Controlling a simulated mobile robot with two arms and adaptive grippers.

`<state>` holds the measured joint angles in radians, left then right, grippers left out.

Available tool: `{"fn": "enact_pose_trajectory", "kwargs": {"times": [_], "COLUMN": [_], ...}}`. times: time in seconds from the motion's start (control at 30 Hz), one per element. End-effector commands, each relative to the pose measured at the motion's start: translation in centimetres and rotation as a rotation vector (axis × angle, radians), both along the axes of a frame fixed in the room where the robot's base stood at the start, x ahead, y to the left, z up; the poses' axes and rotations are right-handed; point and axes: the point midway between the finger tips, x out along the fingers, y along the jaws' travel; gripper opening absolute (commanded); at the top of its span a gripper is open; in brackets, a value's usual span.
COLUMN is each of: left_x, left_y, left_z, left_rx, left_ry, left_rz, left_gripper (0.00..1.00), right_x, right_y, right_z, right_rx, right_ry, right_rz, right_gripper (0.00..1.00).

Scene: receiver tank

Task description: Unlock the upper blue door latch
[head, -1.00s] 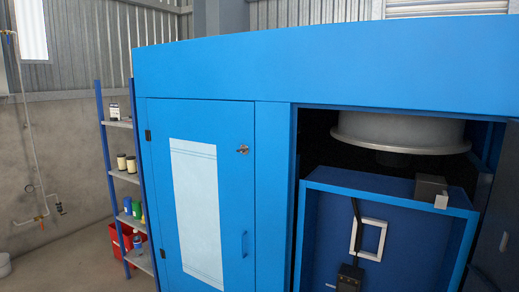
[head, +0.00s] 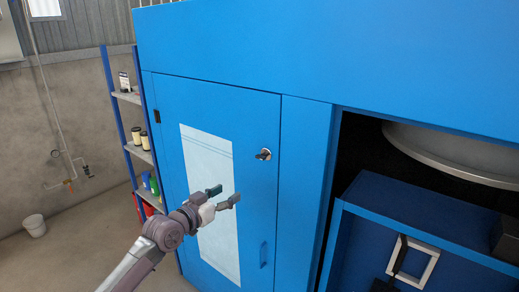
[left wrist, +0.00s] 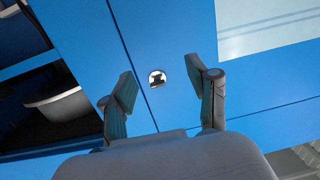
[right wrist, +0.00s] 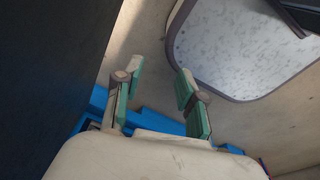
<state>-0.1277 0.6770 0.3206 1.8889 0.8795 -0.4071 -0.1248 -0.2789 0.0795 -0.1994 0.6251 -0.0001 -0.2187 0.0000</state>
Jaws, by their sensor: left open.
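The upper latch (head: 263,154) is a small metal and black knob near the top right of the closed blue door (head: 215,110). It also shows in the left wrist view (left wrist: 157,78), ahead of and between the open fingertips. My left gripper (head: 222,196) is open and empty in front of the door's pale panel, below and left of the latch in the head view. Its two fingers show in the left wrist view (left wrist: 160,83), apart from the latch. My right gripper (right wrist: 152,82) shows only in the right wrist view, with its fingers apart and nothing between them.
A blue shelf rack (head: 133,130) with jars stands left of the cabinet. An open bay with a blue box (head: 420,235) and a round metal tank (head: 460,155) is to the right.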

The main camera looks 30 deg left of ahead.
Motion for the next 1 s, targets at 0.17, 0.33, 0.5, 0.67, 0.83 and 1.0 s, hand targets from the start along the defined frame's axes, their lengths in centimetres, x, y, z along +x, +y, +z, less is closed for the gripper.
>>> {"fn": "enact_pose_trajectory", "kwargs": {"times": [0.17, 0.33, 0.5, 0.67, 0.83, 1.0], "left_x": [-0.3, 1.1, 4.4, 7.9, 11.0, 12.7], "left_y": [-1.6, -1.9, -2.1, -2.4, -2.6, -2.8], "left_z": [6.1, 6.7, 6.9, 6.9, 6.6, 6.4], "left_rx": [0.017, 0.014, 0.014, 0.014, 0.015, 0.016], "left_ry": [-0.08, -0.089, -0.09, -0.088, -0.087, -0.086], "left_rz": [-0.054, -0.058, -0.057, -0.057, -0.057, -0.058], "left_gripper": [0.59, 0.59, 0.59, 0.59, 0.59, 0.59], "right_x": [-1.9, -3.7, -3.2, -1.5, -1.1, -1.6], "right_y": [-0.1, -0.2, -0.1, 0.0, 0.0, 0.0], "right_z": [0.8, 1.4, 2.6, 3.8, 4.5, 4.6], "right_rx": [-0.002, -0.004, -0.004, 0.0, 0.0, 0.0], "right_ry": [0.026, 0.052, 0.045, 0.019, 0.013, 0.02], "right_rz": [0.0, 0.001, 0.001, 0.001, 0.001, 0.001], "right_gripper": [0.4, 0.4, 0.4, 0.4, 0.4, 0.4]}}
